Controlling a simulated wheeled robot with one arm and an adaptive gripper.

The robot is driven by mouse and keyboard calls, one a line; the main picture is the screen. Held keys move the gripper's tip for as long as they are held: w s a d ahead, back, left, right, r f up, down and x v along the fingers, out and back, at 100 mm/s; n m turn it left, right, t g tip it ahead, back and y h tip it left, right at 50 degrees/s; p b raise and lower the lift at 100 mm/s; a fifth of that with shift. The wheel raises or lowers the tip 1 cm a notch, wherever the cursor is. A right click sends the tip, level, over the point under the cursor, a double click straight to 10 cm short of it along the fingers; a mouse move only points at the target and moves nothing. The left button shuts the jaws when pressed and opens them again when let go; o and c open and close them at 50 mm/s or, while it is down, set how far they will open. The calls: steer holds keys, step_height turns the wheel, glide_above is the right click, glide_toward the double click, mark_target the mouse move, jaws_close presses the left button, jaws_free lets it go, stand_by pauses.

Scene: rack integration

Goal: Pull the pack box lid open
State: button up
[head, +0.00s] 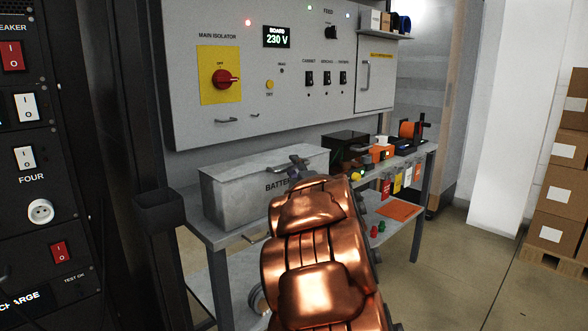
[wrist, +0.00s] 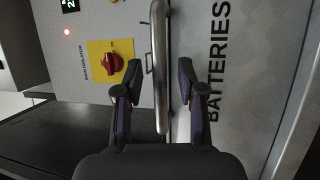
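The pack box is a grey metal box (head: 228,205) marked BATTERIES on the left of the workbench. Its pale flat lid (head: 255,160) looks shut. My gripper (head: 299,163) is at the box's right front, and my copper-coloured arm hides part of the front and lettering. In the wrist view the box front (wrist: 235,75) fills the right side, with its lettering turned sideways. My gripper (wrist: 158,90) is open there, its fingers on either side of a long grey bar or lid edge (wrist: 160,70). Gaps show on both sides.
A wall panel (head: 290,110) with a red isolator knob (head: 225,78) stands behind the bench. A dark box (head: 345,146) and an orange spool (head: 407,129) stand right of the pack box. A black rack (head: 30,120) is at left; stacked cartons (head: 567,170) are at right.

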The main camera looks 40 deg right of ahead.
steer(key=shift+w+d, duration=0.1)
steer(key=shift+w, duration=0.1)
jaws_close()
stand_by(0.6)
